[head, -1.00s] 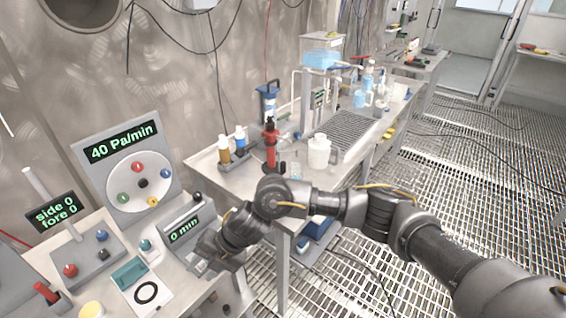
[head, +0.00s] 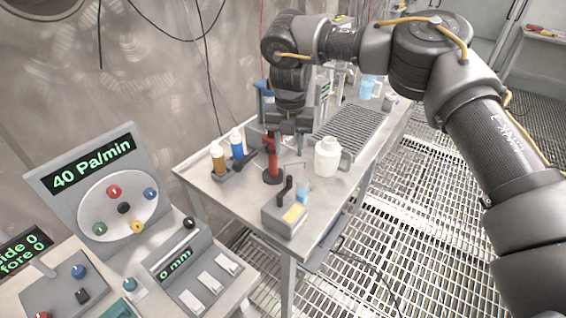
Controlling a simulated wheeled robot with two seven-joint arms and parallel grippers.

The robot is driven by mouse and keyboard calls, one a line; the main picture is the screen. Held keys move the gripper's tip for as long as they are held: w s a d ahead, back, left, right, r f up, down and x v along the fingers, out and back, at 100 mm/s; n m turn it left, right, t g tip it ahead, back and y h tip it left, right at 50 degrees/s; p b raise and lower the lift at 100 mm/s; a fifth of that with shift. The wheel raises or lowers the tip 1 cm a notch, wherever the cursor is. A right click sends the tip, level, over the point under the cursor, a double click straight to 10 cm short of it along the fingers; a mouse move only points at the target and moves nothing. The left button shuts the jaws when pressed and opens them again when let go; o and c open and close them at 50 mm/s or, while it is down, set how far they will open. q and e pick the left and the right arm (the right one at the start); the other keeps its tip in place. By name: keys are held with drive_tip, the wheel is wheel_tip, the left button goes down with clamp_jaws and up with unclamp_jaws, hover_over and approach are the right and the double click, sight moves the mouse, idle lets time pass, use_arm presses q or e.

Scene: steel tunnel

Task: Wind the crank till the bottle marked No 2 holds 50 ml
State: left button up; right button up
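My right gripper (head: 291,131) hangs over the table beyond the crank box, pointing down behind the red pump-like device and apart from the crank. Its fingertips are partly hidden, so its opening is unclear. My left gripper is out of view.
The red device (head: 271,162) stands close to my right gripper. An amber bottle (head: 218,160) and a blue bottle (head: 237,146) stand left of it, a white jug (head: 327,157) right. A ribbed drain tray (head: 355,132) lies behind. A console (head: 103,190) reading 40 Pa/min fills the left.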

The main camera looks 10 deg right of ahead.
sight(290, 178)
drive_tip(key=shift+s+f+p, duration=0.45)
drive_tip(key=shift+s+f, duration=0.5)
drive_tip(key=shift+f, duration=0.2)
drive_tip(key=f, duration=0.2)
drive_tip(key=w+f, duration=0.1)
drive_tip(key=f, duration=0.1)
drive_tip(key=shift+w+p, duration=0.1)
drive_tip(key=shift+p, duration=0.25)
wheel_tip(290, 178, down, 2)
drive_tip(key=shift+d+f+p, duration=0.1)
drive_tip(key=shift+p, duration=0.2)
drive_tip(key=shift+s+f, duration=0.25)
drive_tip(key=shift+f, duration=0.35)
drive_tip(key=shift+w+f, duration=0.1)
drive_tip(key=shift+f, duration=0.15)
drive_tip(key=c, duration=0.5)
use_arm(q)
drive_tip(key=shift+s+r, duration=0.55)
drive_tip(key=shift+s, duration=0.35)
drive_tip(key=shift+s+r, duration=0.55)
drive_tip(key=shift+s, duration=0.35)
use_arm(e)
clamp_jaws()
